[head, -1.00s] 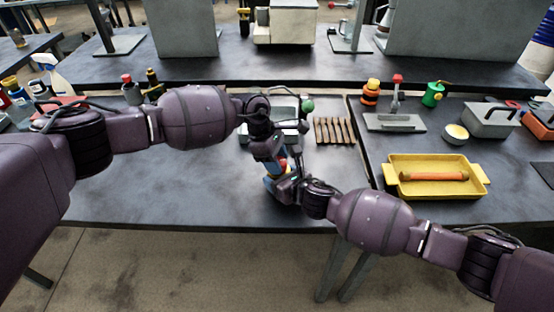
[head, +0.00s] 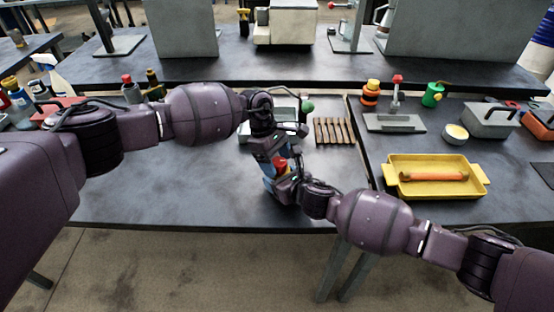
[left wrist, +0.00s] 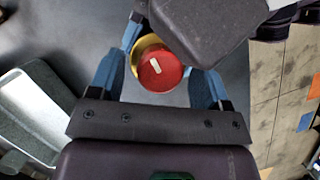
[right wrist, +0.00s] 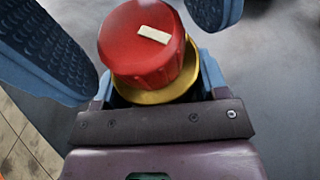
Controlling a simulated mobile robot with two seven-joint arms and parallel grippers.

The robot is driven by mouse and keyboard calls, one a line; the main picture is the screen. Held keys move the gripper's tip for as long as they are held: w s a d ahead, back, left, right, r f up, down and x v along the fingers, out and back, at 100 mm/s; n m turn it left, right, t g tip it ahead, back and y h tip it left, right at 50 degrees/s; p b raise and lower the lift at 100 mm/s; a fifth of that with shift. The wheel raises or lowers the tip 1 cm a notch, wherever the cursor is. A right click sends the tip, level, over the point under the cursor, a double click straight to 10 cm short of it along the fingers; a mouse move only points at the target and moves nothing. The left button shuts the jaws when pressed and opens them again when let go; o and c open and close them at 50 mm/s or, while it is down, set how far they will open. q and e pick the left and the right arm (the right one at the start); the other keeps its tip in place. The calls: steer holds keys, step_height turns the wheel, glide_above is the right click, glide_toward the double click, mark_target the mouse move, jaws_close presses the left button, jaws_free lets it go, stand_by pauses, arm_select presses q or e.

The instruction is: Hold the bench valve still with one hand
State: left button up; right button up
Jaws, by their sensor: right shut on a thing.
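The bench valve has a red knob (head: 281,167) with a white mark and a yellow part beneath it. In the head view it is mostly hidden by my grippers near the bench's front middle. The knob shows clearly in the left wrist view (left wrist: 161,72) and right wrist view (right wrist: 143,45). My right gripper (head: 279,182) is shut on the valve, its blue fingers at the yellow part under the knob. My left gripper (head: 272,164) is open above, its fingers on either side of the red knob with a gap to each.
A rack of brown slats (head: 334,131) and a grey metal tray (head: 246,134) lie behind the grippers. A yellow tray (head: 399,187) with an orange rod (head: 434,177) stands at right. The bench (head: 180,190) is clear at front left.

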arm_select(q)
steer(key=v, duration=1.2)
stand_by(0.4)
arm_select(e)
steer(key=o, duration=1.3)
